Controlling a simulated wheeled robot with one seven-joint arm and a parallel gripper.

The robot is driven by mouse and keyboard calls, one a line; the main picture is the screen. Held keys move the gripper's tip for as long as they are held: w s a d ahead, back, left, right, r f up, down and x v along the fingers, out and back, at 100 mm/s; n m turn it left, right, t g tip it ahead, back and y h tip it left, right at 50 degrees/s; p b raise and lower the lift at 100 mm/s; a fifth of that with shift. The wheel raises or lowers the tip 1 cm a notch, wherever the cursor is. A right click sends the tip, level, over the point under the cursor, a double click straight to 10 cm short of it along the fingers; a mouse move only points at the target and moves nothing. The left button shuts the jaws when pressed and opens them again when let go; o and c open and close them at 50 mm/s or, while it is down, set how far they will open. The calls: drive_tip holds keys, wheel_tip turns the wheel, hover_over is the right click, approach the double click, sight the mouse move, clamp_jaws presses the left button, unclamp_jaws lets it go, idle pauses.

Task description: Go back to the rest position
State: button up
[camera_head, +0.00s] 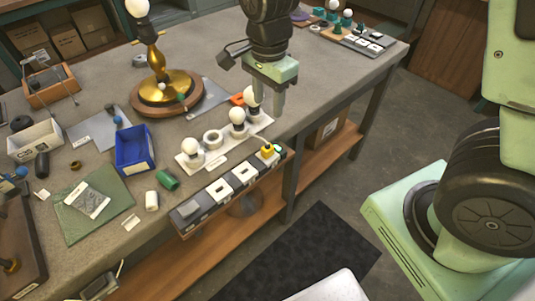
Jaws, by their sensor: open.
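My gripper (266,100), with pale green housing and grey fingers, points down over the workbench near its front edge. It is open. A white bulb (251,96) at the right end of a white bulb holder shows at the left finger; I cannot tell whether they touch. The holder (217,161) carries several bulbs and a white ring. A brass lamp (157,65) with a white bulb (137,8) stands upright on a round wooden base (190,104), left of my gripper.
A dark strip with white switches (221,191) and a yellow plug (267,151) lies along the workbench's front edge. A blue bin (134,149), white bin (36,140) and green mat (70,220) are at left. Another bulb strip (352,38) lies far right. Floor (330,195) is open in front.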

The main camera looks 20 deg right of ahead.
drive_tip(key=s+a+r+n, duration=0.2)
drive_tip(key=s+a+n, duration=0.1)
drive_tip(key=s+n, duration=0.7)
drive_tip(key=s+a+r+n, duration=0.3)
drive_tip(key=s+n, duration=0.6)
drive_tip(key=n, duration=0.3)
drive_tip(key=shift+s+a+y, duration=0.2)
drive_tip(key=shift+s+y, duration=0.1)
drive_tip(key=shift+s, duration=0.1)
idle(1.2)
